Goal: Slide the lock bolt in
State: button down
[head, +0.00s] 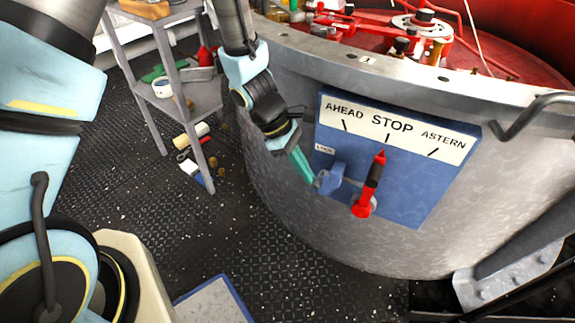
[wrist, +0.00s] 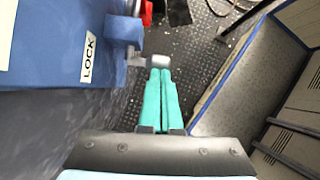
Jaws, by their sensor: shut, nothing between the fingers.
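The lock bolt shows as a grey knob at its end in the wrist view (wrist: 158,61), with a thin shank running into a blue housing (wrist: 123,29). In the head view the blue housing (head: 333,177) sits on the blue panel (head: 408,188), below the LOCK label and left of the red and black lever (head: 370,185). The lever points up towards STOP. My gripper (head: 309,177) is shut and empty, its green fingers side by side. Its fingertips (wrist: 160,71) are right at the bolt's knob; I cannot tell whether they touch.
The panel is mounted on a curved grey drum wall (head: 282,150). A grey shelf (head: 193,95) with clutter stands left of it, with loose items on the floor nearby. A bent grey handle (head: 520,112) sticks out at the right. The studded floor (head: 230,235) in front is mostly clear.

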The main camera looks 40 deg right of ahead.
jog(key=shift+s+d, duration=0.35)
jog(key=shift+s, duration=0.35)
jog(key=w+a+f+p+v, duration=0.1)
jog(key=p+v, duration=0.2)
jog(key=v, duration=1)
jog(key=shift+w+p, duration=0.3)
jog(key=shift+w, duration=0.15)
jog(key=shift+r, duration=0.1)
jog(key=w+a+r+m+t+p, duration=0.1)
jog(key=w+a+r+t+p, duration=0.15)
jog(key=w+a+r, duration=0.35)
jog(key=w+a+r+m+t+p, duration=0.1)
jog(key=w+a+r+m+p, duration=0.25)
jog(key=a, duration=0.55)
jog(key=w+a+r+m+t+y+p, duration=0.1)
jog(key=a+r+p, duration=0.2)
jog(key=a+r, duration=0.3)
jog(key=w+a+r+m+t+y+p, duration=0.1)
jog(key=a+r, duration=0.5)
jog(key=a, duration=0.8)
jog(key=shift+w+a+r+m+t+y+p, duration=0.3)
jog(key=shift+t+y+p, duration=0.2)
jog(key=shift+t+p, duration=0.35)
